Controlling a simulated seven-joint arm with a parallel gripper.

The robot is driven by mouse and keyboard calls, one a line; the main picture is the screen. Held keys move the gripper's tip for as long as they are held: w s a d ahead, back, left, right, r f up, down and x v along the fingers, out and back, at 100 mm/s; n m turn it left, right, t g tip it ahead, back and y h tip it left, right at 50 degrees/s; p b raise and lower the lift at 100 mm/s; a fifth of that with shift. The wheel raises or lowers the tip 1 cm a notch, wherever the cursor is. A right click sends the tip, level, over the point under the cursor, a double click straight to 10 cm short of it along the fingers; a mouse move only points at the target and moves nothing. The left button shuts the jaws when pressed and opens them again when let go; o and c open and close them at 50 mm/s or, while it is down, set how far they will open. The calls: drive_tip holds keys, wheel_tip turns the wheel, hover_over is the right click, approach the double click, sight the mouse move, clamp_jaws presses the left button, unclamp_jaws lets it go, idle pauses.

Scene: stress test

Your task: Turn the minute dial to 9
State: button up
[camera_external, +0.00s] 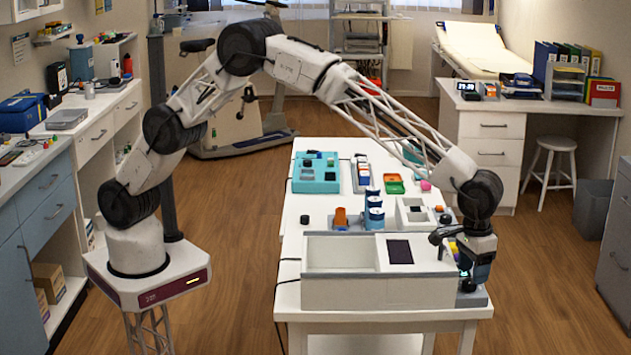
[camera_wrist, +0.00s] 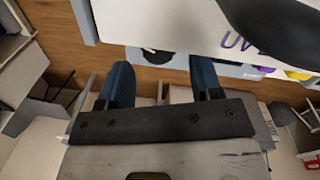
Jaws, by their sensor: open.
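My gripper (camera_external: 467,278) points down at the front right corner of the white table, beside the right end of a large white box (camera_external: 380,290). In the wrist view my gripper (camera_wrist: 161,75) shows two blue fingers spread apart with nothing held between them. A dark rounded part (camera_wrist: 156,55) lies beyond and between the fingertips on a pale panel; it may be a dial, but I cannot read any marks. The panel (camera_wrist: 228,69) also carries purple and yellow round shapes. The minute dial cannot be identified for certain, and its setting is not readable.
A large black rounded shape (camera_wrist: 285,25) covers the upper right of the wrist view. A teal case (camera_external: 316,180), small coloured trays (camera_external: 394,184) and blue cylinders (camera_external: 374,215) stand farther back on the table.

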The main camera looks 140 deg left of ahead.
drive_tip(key=shift+w+f, duration=0.1)
drive_tip(key=shift+f, duration=1.15)
drive_tip(key=c, duration=0.9)
drive_tip(key=shift+m, duration=0.8)
